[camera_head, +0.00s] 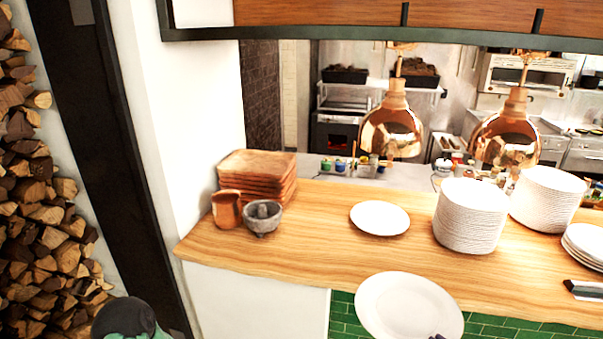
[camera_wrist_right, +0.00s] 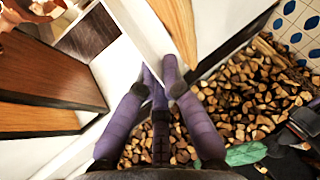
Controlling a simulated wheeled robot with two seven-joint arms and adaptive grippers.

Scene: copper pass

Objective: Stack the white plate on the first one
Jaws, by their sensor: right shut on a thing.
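The white plate (camera_head: 408,308) is in the air in front of the counter's near edge in the head view, its face turned up toward the camera. My right gripper (camera_head: 437,336) shows only as a dark purple tip at the plate's lower rim, and is shut on it. In the right wrist view, its purple fingers (camera_wrist_right: 161,76) are close together; I cannot clearly make out the plate there. The first plate (camera_head: 380,217) lies flat and empty on the counter, beyond the held plate and apart from it. My left gripper is not in view.
The wooden counter (camera_head: 310,222) is bare around the first plate. Tall plate stacks (camera_head: 470,216) stand to its right. Copper lamps (camera_head: 391,132) hang behind. Firewood (camera_head: 40,220) fills the far left.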

